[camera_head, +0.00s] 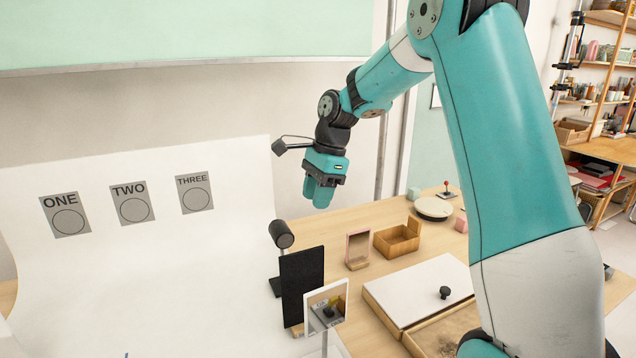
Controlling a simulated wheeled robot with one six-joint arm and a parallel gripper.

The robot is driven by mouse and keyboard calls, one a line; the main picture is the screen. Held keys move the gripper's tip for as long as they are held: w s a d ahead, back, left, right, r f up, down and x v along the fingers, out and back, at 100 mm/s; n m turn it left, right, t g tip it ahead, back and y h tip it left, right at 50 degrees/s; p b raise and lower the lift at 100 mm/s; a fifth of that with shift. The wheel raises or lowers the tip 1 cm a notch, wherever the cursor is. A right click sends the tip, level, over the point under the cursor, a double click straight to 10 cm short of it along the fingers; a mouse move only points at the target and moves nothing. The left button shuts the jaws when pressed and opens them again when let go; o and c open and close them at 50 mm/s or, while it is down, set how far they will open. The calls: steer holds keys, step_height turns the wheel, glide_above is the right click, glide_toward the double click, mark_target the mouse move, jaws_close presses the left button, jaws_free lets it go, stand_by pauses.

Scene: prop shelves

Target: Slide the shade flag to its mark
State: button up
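The shade flag is most likely the upright black panel (300,283) standing at the left part of the wooden table, beside the white backdrop. A dark cylindrical lamp (281,235) stands just behind it. My gripper (319,197) hangs in the air above and behind the panel, pointing down and apart from it. Nothing shows in the gripper, but its fingers appear close together and I cannot tell whether they are shut. I cannot make out a mark for the flag on the table.
Cards marked ONE (67,216), TWO (132,204) and THREE (194,195) are on the white backdrop (190,280). A small mirror (326,304) stands in front of the panel. A pink-framed piece (357,250), wooden box (398,240) and knobbed white lid (410,293) are to the right.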

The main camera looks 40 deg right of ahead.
mark_target(303, 251)
steer(key=shift+m, duration=0.3)
steer(key=p+x, duration=0.1)
steer(key=x, duration=1)
steer(key=d+p+x, duration=0.1)
steer(key=x, duration=0.5)
steer(key=shift+w+a+f+p, duration=0.1)
steer(key=shift+w+f+p, duration=0.05)
steer(key=shift+f+p, duration=0.2)
steer(key=shift+r, duration=0.1)
jaws_close()
